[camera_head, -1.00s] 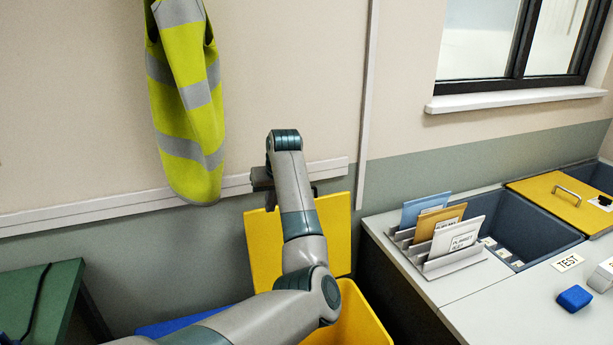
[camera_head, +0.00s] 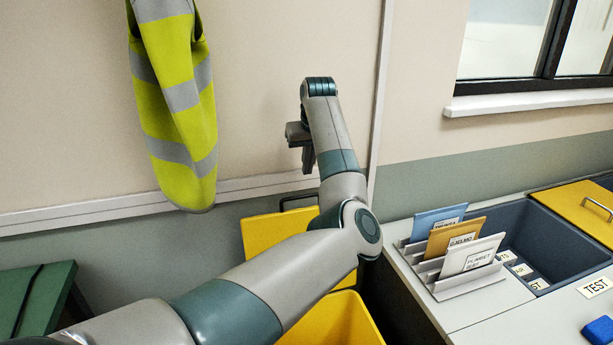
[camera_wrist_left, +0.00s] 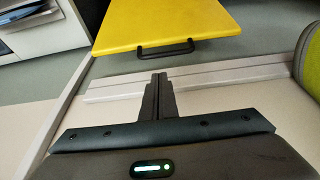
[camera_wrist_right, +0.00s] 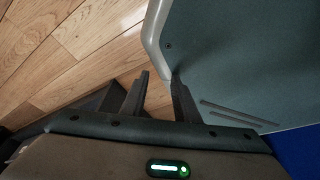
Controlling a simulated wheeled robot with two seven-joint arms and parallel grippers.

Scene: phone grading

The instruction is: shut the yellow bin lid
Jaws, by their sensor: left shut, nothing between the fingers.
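The yellow bin (camera_head: 340,325) stands low by the wall, partly hidden by my left arm. Its yellow lid (camera_head: 272,236) is raised, standing up at the back of the bin, with a dark handle (camera_head: 298,198) at its upper edge. My right gripper (camera_wrist_right: 158,76) is open and empty, away from the bin, over wooden floor beside a grey-green surface.
A hi-vis vest (camera_head: 180,105) hangs on the wall at left. A green table (camera_head: 35,300) stands at lower left. A grey worktop (camera_head: 480,315) with an envelope rack (camera_head: 440,277) and a recessed grey tray (camera_head: 545,235) is at right. Open space lies above the lid.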

